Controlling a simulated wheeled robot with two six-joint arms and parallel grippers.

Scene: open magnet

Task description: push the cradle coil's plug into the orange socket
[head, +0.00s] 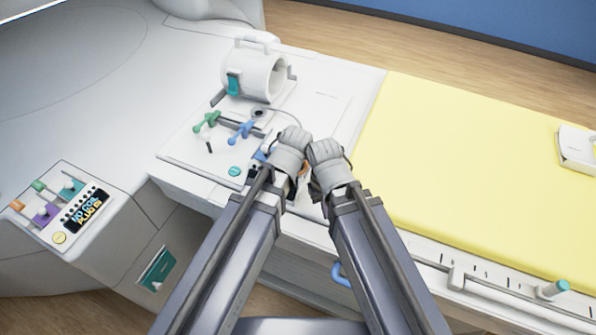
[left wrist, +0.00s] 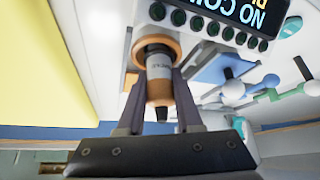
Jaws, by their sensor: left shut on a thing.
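The plug (left wrist: 159,68), pale grey with a label and an orange band, is between the fingers of my left gripper (left wrist: 158,85). The left wrist view shows its far end at the orange-ringed socket (left wrist: 141,47), lined up with it; how deep it sits I cannot tell.
A display (left wrist: 255,12) with coil-plug text is beside the socket in the left wrist view. Green (head: 207,122) and blue (head: 241,131) handles lie left of my grippers. A control panel (head: 62,208) is at the far left.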

